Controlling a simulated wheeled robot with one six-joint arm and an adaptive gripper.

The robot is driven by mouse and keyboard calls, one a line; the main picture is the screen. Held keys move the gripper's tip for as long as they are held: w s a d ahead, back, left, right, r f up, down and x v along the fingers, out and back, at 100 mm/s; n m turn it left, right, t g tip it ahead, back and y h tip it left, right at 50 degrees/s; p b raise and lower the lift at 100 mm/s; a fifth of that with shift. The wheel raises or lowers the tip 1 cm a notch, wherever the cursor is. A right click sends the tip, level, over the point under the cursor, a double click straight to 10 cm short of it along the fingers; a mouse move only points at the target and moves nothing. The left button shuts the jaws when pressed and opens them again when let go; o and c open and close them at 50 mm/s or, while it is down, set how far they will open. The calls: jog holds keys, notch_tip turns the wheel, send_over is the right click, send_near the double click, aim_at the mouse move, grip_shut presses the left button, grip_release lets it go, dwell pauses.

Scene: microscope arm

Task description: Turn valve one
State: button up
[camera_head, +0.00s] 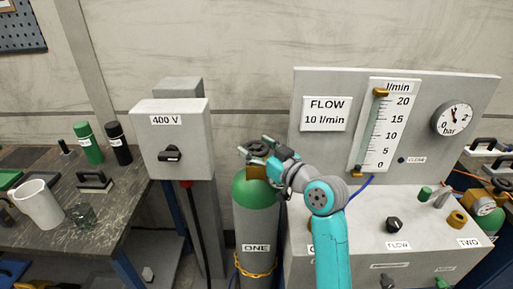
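Gas cylinder ONE (256,222) is grey with a green shoulder and stands upright at the middle, with a yellow chain around its lower part. Its valve has a dark round handwheel (257,149) on a brass body (257,172). My gripper (256,146) reaches in from the right at the handwheel. Its fingertips show on either side of the wheel. I cannot tell whether they touch or clamp it. The gripper's body hides part of the valve's right side.
A panel (284,98) with a flow tube (385,130), a "FLOW 10 l/min" sign and a bar gauge (453,120) stands behind right. A grey console (420,230) is below it. A 400 V box (172,140) is left of the cylinder. A cluttered bench (110,215) is far left.

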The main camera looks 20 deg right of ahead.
jog(key=o, duration=0.4)
jog(key=v, duration=1.2)
dwell(0.6)
